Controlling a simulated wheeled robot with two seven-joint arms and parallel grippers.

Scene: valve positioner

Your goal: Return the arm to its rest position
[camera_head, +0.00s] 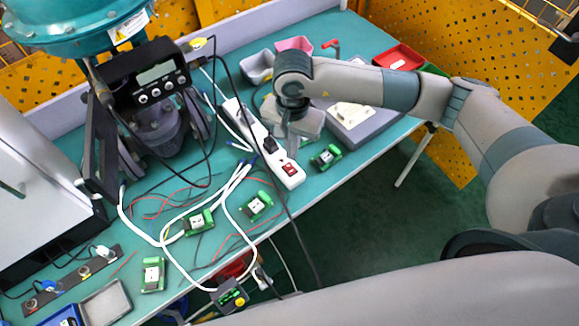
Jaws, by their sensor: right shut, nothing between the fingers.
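My right arm (430,95) reaches in from the right over the green-topped bench (345,180). My right gripper (291,152) hangs at its end, pointing down, and is shut and empty. Its fingertips show just above or beside the white power strip (239,115) near the strip's red switch (290,168); I cannot tell whether they touch. My left gripper does not show.
The valve positioner (160,80) with its display stands at the back left. Loose wires and green terminal blocks (257,205) lie across the bench. A grey case (365,125) and red tray (400,58) are beyond the gripper. Open floor (390,220) lies right of the bench.

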